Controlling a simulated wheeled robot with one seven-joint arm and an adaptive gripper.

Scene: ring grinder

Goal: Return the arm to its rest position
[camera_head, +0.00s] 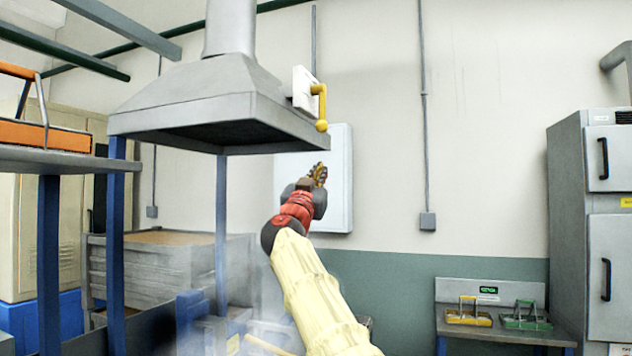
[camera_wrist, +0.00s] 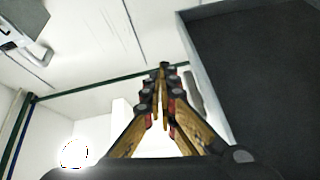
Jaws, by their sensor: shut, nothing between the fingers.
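My gripper (camera_head: 319,170) is at the end of my arm, raised in the middle of the head view, in front of a white wall panel and below the right edge of a grey hood. My arm reaches up from the bottom of the picture in a cream sleeve. In the wrist view my gripper (camera_wrist: 162,70) points upward, its fingers together with nothing between them. The dark underside of the hood (camera_wrist: 260,80) fills the right of that view.
The hood (camera_head: 215,105) carries a white plate with a yellow handle (camera_head: 321,105). Blue posts (camera_head: 116,245) stand at left. A bench (camera_head: 505,328) at lower right holds a yellow-handled tray (camera_head: 467,317) and a green one (camera_head: 526,320), beside a grey cabinet (camera_head: 565,230). Haze drifts at lower left.

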